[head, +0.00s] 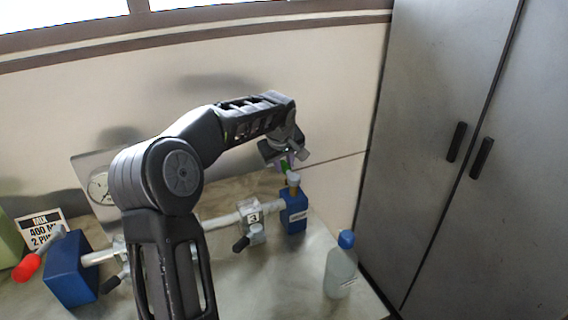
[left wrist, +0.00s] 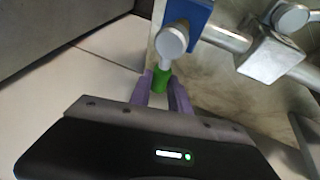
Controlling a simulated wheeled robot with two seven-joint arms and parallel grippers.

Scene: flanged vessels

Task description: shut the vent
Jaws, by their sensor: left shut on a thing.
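A blue block (head: 294,212) stands at the right end of the metal pipe, with a pale round fitting (head: 293,179) on its top. The fitting shows as a silver knob (left wrist: 173,40) in the left wrist view, beside the blue block (left wrist: 192,12). A green piece (left wrist: 161,80) sits against this fitting. My left gripper (left wrist: 162,92) has its purple fingers shut on the green piece, one on each side. In the head view my left gripper (head: 286,164) is just above the fitting, partly hidden by its own wrist. My right gripper is not in view.
A valve marked 3 (head: 252,215) with a black lever is on the pipe (head: 222,220). A blue block (head: 70,270) with a red handle (head: 28,266), a MIX sign (head: 45,230) and a gauge (head: 100,187) are at left. A blue-capped bottle (head: 341,268) stands near the counter's right edge.

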